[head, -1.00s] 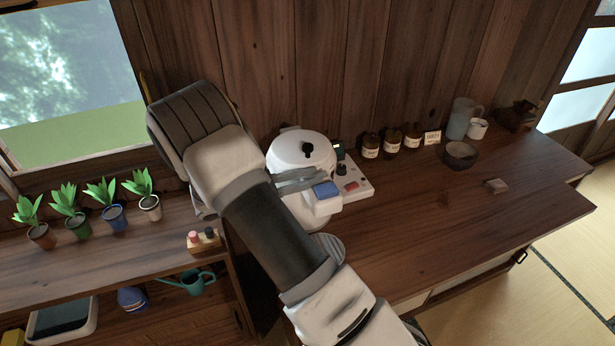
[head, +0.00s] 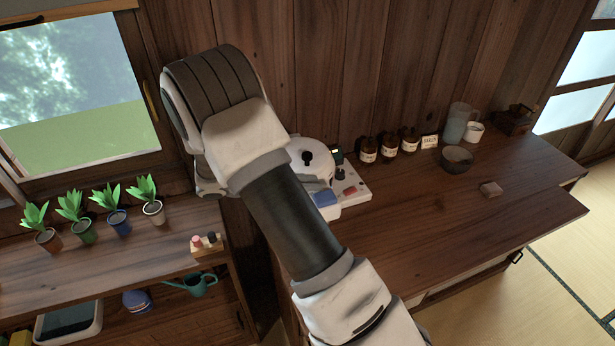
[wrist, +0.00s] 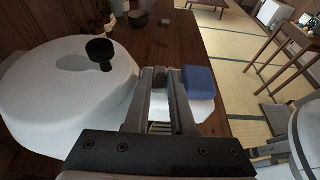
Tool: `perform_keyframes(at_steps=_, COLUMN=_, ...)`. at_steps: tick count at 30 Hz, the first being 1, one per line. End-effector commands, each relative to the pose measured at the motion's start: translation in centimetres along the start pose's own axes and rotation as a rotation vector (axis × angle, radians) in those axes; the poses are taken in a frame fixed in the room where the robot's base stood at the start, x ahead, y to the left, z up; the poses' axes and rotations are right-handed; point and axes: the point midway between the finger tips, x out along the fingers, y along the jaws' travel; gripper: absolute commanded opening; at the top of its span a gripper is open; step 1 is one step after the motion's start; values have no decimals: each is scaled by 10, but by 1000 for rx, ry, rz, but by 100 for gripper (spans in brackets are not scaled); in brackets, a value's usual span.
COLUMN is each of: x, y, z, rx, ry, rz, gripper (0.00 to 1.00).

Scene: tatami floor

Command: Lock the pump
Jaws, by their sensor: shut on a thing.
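A round white pot (head: 322,152) with a black knob (head: 307,158) on its lid stands on the desk, and I take it as the pump. In the wrist view the pot (wrist: 55,95) fills the left side, its black knob (wrist: 100,52) sticking up. A blue block (head: 325,198) sits on a white part at the pot's front right. It also shows in the wrist view (wrist: 198,83), just right of the fingers. My gripper (wrist: 167,76) is shut between pot and blue block. What its fingers hold is not clear. In the head view my arm hides most of the gripper.
A panel with a red button (head: 350,191) lies right of the pot. Several brown bottles (head: 389,147), a bowl (head: 457,159), a mug (head: 473,132) and a small block (head: 491,189) stand farther right. Potted plants (head: 119,221) line the left shelf. The desk's front middle is clear.

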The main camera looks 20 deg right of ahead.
Motion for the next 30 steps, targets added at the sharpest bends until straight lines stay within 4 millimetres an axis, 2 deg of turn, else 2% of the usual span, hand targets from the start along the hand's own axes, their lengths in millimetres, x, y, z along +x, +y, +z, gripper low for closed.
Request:
perform_keyframes(at_steps=12, x=0, y=0, z=1, rx=1, ry=51, rz=0, gripper=0)
perform_keyframes(at_steps=13, x=0, y=0, z=1, rx=1, ry=51, rz=0, gripper=26)
perform_keyframes(at_steps=15, x=0, y=0, z=1, rx=1, ry=51, rz=0, gripper=35)
perform_keyframes(at_steps=25, x=-2, y=0, z=1, rx=1, ry=50, rz=1, gripper=35)
perform_keyframes(at_steps=30, x=-24, y=1, z=1, rx=1, ry=51, rz=4, gripper=35)
